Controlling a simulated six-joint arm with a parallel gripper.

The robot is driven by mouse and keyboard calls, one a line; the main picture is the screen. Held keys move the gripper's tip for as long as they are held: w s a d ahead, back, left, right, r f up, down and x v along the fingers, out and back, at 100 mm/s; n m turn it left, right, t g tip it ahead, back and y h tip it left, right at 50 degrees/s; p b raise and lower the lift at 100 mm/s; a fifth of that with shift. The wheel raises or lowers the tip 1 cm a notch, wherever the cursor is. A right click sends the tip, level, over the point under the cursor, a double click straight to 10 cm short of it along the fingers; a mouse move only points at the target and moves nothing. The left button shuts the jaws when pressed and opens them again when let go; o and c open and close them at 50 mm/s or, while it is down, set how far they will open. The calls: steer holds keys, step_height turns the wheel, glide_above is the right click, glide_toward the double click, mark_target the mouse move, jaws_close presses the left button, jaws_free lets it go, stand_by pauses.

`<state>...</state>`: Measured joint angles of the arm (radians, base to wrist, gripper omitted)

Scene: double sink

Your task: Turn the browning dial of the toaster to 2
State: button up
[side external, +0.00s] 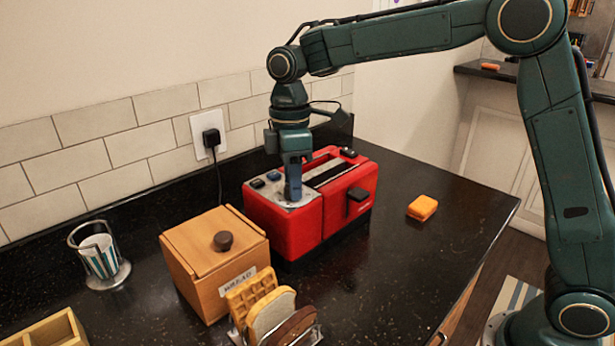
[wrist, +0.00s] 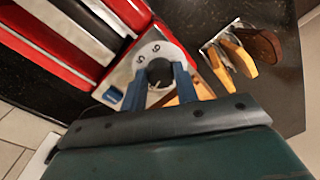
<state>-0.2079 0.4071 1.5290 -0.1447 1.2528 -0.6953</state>
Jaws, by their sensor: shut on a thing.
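The red toaster (side external: 283,222) stands on the dark counter, with a silver control panel on top at its left end. The browning dial (wrist: 158,70) shows in the wrist view as a dark round knob on a white numbered plate (wrist: 150,51). The figures 5 and 6 are readable; the other figures are hidden. My gripper (side external: 292,196) points straight down onto the panel. In the wrist view its two blue fingers (wrist: 159,80) are shut on the dial, one on each side. In the side view the fingers hide the dial. The dial's setting cannot be read.
A wooden bread box (side external: 216,262) stands in front of the toaster, with a rack of bread slices (side external: 270,315) beside it. An orange sponge-like block (side external: 422,208) lies to the right. A striped cup (side external: 100,259) stands at left. The toaster's lever (side external: 357,196) faces the front.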

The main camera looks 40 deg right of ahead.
steer(key=n, duration=0.5)
steer(key=shift+w+a+r+n, duration=0.1)
steer(key=shift+n, duration=0.2)
steer(key=n, duration=0.6)
steer(key=shift+h, duration=0.3)
steer(key=o, duration=1)
steer(key=shift+w+a+r, duration=0.1)
steer(key=shift+r, duration=1.75)
steer(key=shift+w+a+r, duration=0.1)
steer(key=shift+r, duration=1.75)
